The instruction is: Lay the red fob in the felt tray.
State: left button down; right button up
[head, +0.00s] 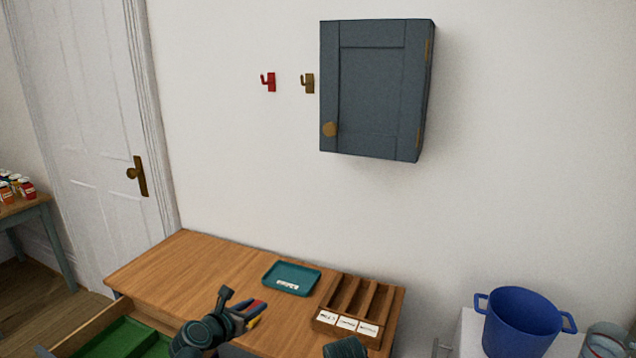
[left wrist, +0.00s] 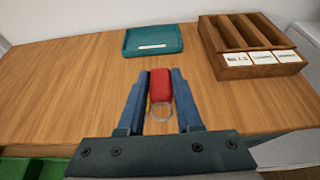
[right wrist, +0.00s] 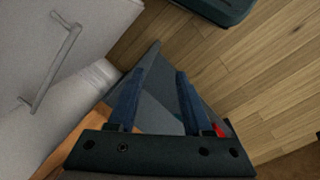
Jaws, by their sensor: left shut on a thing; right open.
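The red fob (left wrist: 160,85), with a metal ring at its near end, is held between the fingers of my left gripper (left wrist: 158,80). The left gripper (head: 246,308) also shows in the head view, above the front of the wooden table, with a bit of red between its fingers. The teal felt tray (head: 291,279), with a white label, lies empty on the table beyond the gripper; it also shows in the left wrist view (left wrist: 153,40). My right gripper (right wrist: 160,75) is open and empty, low and off the table.
A wooden sorter (head: 350,310) with labelled compartments stands right of the tray. An open drawer with green lining (head: 125,340) is at the lower left. A blue pot (head: 520,320) stands at the right. A grey wall cabinet (head: 372,90) and two hooks hang above.

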notch_tip(320, 180, up, 10)
jog(key=p, duration=0.8)
jog(key=shift+f, duration=0.15)
